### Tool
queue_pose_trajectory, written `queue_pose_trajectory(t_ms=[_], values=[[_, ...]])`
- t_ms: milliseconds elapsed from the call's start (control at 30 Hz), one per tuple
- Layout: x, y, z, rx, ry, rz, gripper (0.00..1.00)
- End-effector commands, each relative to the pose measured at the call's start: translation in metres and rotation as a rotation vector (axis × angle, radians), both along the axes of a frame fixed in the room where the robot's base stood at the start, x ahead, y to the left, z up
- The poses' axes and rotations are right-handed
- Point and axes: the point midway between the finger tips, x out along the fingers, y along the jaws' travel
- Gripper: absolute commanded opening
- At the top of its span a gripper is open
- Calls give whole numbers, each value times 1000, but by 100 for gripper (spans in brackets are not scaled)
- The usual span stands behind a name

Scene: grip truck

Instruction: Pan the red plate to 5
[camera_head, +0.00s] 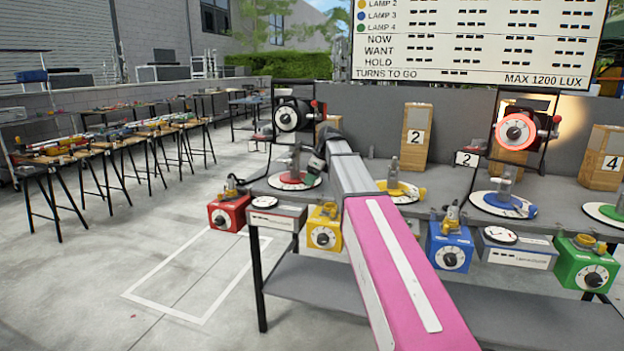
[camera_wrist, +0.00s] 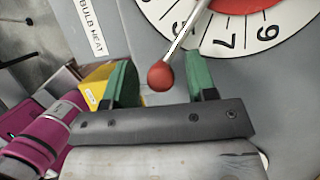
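The red plate (camera_head: 311,182) is a red disc on a white numbered dial at the left of the near bench. In the wrist view the red disc (camera_wrist: 240,4) is at the top, cut by the edge. A 7 and what looks like an upside-down 6 show on the dial (camera_wrist: 247,40). A pale lever runs from it to a red ball knob (camera_wrist: 160,76). My gripper (camera_wrist: 159,66) has its two green fingers apart, one on each side of the knob, with gaps visible. In the head view my gripper (camera_head: 317,164) is small and dark beside the plate.
A lamp (camera_head: 291,116) stands behind the plate. A red box (camera_head: 229,213) and a yellow box (camera_head: 324,229) with dials hang along the bench's front edge. Yellow (camera_head: 400,192) and blue (camera_head: 503,202) plates lie to the right.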

Motion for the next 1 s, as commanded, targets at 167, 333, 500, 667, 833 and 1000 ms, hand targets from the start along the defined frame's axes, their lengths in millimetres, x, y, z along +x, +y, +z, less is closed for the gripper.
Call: queue_pose_trajectory(t_ms=[167, 333, 500, 667, 833, 1000], values=[[0, 0, 0, 0, 0, -1, 52], [-1, -4, 9, -1, -1, -2, 52], [-5, -13, 33, 0, -3, -2, 52], [-9, -23, 61, 0, -3, -1, 52], [-13, -33, 85, 0, -2, -1, 52], [-15, -38, 97, 0, 0, -1, 52]])
